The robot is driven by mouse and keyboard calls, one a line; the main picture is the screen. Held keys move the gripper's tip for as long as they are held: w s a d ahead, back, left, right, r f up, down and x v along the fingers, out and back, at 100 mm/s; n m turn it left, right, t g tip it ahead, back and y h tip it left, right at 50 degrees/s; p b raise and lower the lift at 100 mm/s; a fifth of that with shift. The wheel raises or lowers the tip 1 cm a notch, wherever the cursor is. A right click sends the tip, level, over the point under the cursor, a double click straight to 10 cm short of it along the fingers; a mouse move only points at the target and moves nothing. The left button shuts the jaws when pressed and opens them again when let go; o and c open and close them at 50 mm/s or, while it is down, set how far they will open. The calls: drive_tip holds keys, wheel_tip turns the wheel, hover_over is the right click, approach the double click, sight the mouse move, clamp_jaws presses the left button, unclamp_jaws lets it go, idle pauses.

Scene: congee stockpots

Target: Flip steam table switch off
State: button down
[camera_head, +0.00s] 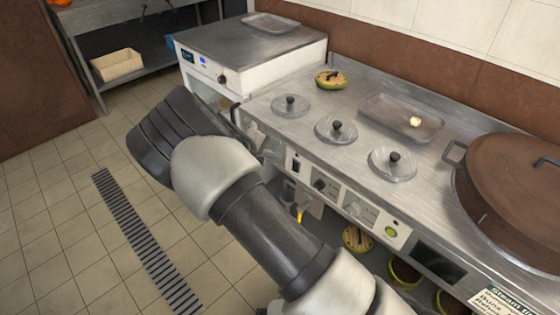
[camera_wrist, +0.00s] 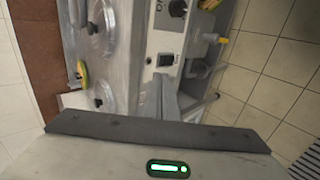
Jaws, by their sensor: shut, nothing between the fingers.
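The steam table (camera_head: 345,152) is a steel counter with round lids in its top and a front control panel. A dark rocker switch (camera_head: 295,166) sits at the left end of that panel. The switch also shows in the wrist view (camera_wrist: 166,60), beside a black knob (camera_wrist: 178,8); I cannot tell which way it is tipped. My gripper (camera_wrist: 163,83) is shut and empty, its fingertips pointing at the panel just short of the switch in the picture. I cannot tell whether they touch it. In the head view my wrist hides most of the gripper.
A large brown-lidded pot (camera_head: 515,195) stands at the right of the counter. A shallow tray (camera_head: 400,119) and a green-rimmed bowl (camera_head: 331,79) sit farther back. A white appliance (camera_head: 250,55) adjoins at the left. A yellow-handled valve (camera_head: 299,213) is below the panel. The tiled floor is open at left.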

drive_tip(key=shift+r+v, duration=0.2)
drive_tip(key=shift+v, duration=1.2)
drive_tip(key=shift+w+d, duration=0.2)
drive_tip(key=s+d+r+m+g+y, duration=0.2)
drive_tip(key=s+d+r+m, duration=0.1)
drive_tip(key=s+d+r, duration=0.5)
drive_tip(key=s+d+r+m+g+y, duration=0.25)
drive_tip(key=s+d+r, duration=0.2)
drive_tip(key=r, duration=0.65)
drive_tip(key=s+d+r+m+t+y, duration=0.1)
drive_tip(key=s+d+r+m+t, duration=0.3)
drive_tip(key=s, duration=0.7)
drive_tip(key=s+d+r+n+g+y, duration=0.1)
drive_tip(key=s+r, duration=0.4)
drive_tip(key=s, duration=0.5)
wheel_tip(320, 180, up, 20)
drive_tip(key=s+p, duration=0.1)
drive_tip(key=p, duration=1.9)
drive_tip(key=shift+f+m, duration=0.1)
drive_tip(key=shift+m, duration=0.15)
